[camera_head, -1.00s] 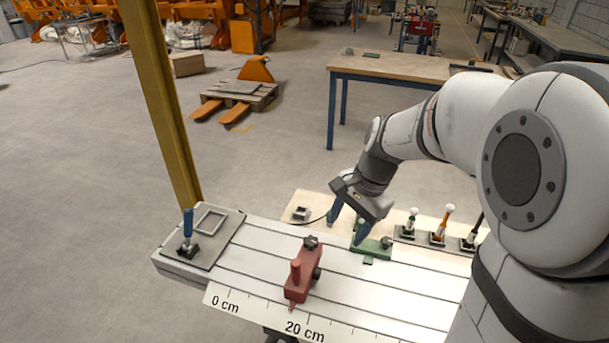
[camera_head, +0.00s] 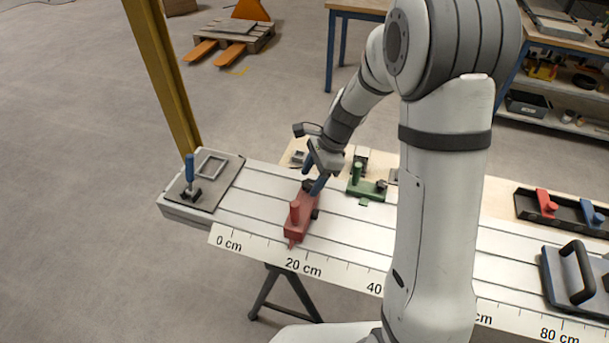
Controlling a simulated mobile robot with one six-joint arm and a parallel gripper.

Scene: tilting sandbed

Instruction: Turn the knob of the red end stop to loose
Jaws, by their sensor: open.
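The red end stop (camera_head: 299,222) sits on the grooved white bed near the 20 cm mark of the scale. It has a red peg at its front and a dark knob on its side (camera_head: 315,214). Another dark knob (camera_head: 307,186) at its far end is partly covered by my fingers. My gripper (camera_head: 314,175) has blue fingers, is open and points down at this far end. One finger is in front of the knob's right side. I cannot tell whether the fingers touch it.
A green end stop (camera_head: 367,188) stands close to the right of my gripper. A plate with a blue-handled clamp (camera_head: 190,180) is on the bed's left end. A yellow post (camera_head: 160,75) rises behind it. A grey handled block (camera_head: 577,280) is at the right.

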